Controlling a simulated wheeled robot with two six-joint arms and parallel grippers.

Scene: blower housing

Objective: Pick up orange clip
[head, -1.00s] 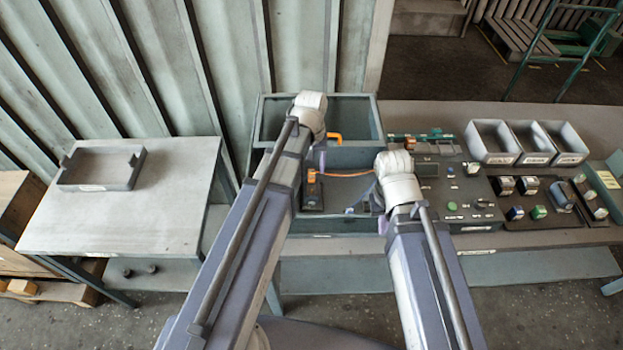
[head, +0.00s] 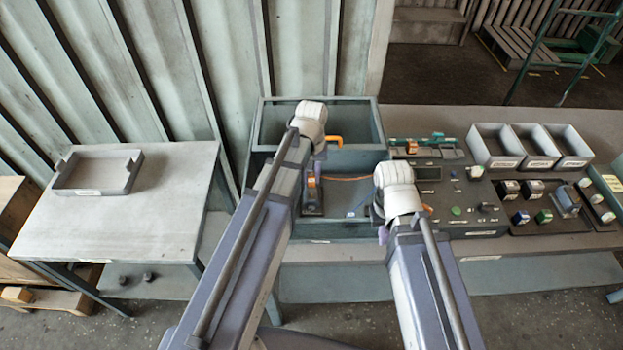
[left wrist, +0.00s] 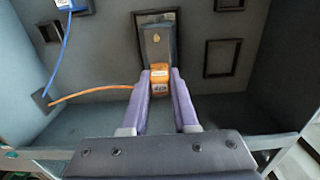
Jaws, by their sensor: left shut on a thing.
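The orange clip (left wrist: 160,77) sits at the lower end of a dark block (left wrist: 156,43) inside the open grey housing (head: 345,230). An orange wire (left wrist: 95,92) runs from beside the clip to the housing's left wall in the left wrist view. The clip also shows small in the head view (head: 311,184). My left gripper (left wrist: 160,74) is shut on the clip, with a purple finger on each side. My right gripper (head: 382,234) hangs by the housing's front right corner; its fingers are mostly hidden by its own wrist.
A blue connector (left wrist: 71,4) with a blue wire is also inside the housing. A control panel (head: 455,205), several grey bins (head: 497,147) and small switches stand to the right. A side table with a shallow tray (head: 97,173) is at the left.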

